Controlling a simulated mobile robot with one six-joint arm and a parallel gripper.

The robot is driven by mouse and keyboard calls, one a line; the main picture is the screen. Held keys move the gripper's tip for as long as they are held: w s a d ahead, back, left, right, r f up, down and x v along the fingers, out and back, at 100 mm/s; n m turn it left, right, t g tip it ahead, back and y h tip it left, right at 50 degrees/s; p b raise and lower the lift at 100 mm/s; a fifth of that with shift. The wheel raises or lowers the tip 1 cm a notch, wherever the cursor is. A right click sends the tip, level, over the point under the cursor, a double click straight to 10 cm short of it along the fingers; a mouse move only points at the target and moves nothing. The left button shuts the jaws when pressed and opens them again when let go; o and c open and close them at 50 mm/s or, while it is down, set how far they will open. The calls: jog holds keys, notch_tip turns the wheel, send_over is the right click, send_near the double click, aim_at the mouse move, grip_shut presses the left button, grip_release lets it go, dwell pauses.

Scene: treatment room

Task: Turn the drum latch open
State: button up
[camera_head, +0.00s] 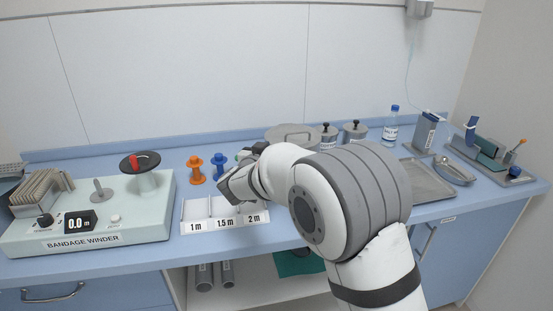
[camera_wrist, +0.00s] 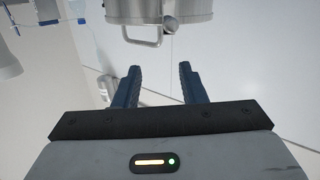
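A round steel drum with a lid (camera_head: 293,133) stands on the counter behind my arm, its front mostly hidden in the head view. In the wrist view, the metal drum (camera_wrist: 190,8) is cut off by the top edge. A wire-like loop (camera_wrist: 142,41) and a small rounded knob (camera_wrist: 170,23) show on its side. I cannot tell for certain which of these is the latch. My gripper (camera_wrist: 160,84) is open and empty, its dark fingers apart and pointing toward the drum with a gap between. In the head view, the wrist end is low over the labelled tray and the fingertips are unclear.
The white tray (camera_head: 196,227) marked 1 m, 1.5 m and 2 m lies under my wrist. A bandage winder (camera_head: 110,238) is at left. Lidded pots (camera_head: 354,133), a bottle (camera_head: 391,127) and a steel tray (camera_head: 424,180) are right.

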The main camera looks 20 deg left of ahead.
jog(key=s+a+f+m+h, duration=0.1)
jog(key=s+a+f+h, duration=0.2)
jog(key=f, duration=0.2)
jog(key=x, duration=0.7)
jog(key=shift+r, duration=0.35)
jog(key=shift+w, duration=0.15)
jog(key=shift+c, duration=0.6)
grip_shut()
